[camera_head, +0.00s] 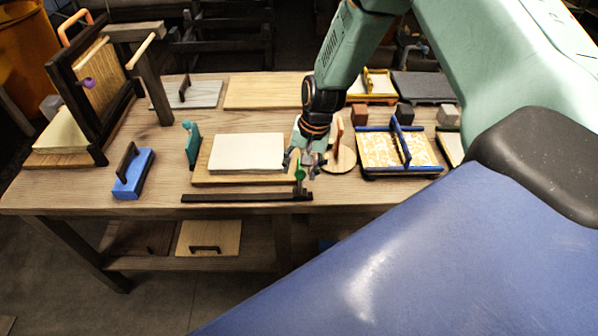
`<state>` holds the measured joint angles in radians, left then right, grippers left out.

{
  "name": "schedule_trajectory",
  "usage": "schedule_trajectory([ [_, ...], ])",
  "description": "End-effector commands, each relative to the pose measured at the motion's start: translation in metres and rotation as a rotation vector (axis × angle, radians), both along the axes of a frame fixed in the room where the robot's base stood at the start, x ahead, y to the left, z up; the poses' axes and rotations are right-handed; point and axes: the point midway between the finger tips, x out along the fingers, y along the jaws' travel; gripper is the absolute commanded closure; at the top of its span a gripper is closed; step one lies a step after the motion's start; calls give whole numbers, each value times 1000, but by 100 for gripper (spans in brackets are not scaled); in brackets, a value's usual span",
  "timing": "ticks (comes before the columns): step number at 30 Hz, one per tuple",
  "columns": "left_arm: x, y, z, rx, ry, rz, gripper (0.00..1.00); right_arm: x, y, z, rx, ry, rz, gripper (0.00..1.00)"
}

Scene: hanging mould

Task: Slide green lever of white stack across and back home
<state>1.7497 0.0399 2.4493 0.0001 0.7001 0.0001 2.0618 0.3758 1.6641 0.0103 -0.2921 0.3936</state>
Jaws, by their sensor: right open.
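The white stack (246,153) lies flat on a wooden board (215,180) in the middle of the table. The green lever (300,173) stands upright at the right end of a dark rail (245,197) along the table's front edge. My right gripper (304,170) points down at the stack's right end. It is open, with its fingers close around or beside the green lever; I cannot tell if they touch it. My left gripper is not in view.
A teal upright piece (191,144) and a blue block with a dark handle (133,173) stand left of the stack. A blue-edged tray (377,152) and a round wooden board (340,158) are to its right. A dark frame (92,90) rises at the far left.

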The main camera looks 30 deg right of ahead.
Motion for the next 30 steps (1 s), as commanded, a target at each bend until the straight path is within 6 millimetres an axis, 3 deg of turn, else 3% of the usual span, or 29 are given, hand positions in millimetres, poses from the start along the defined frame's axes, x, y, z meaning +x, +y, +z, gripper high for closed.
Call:
schedule_trajectory([
  [3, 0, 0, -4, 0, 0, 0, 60, 2, 1, -9, 0, 0, 0, 48],
  [12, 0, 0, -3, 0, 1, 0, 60, 5, 2, -10, -1, -1, -1, 48],
  [30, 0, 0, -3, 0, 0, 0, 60, 3, 2, -10, 1, 2, -1, 98],
])
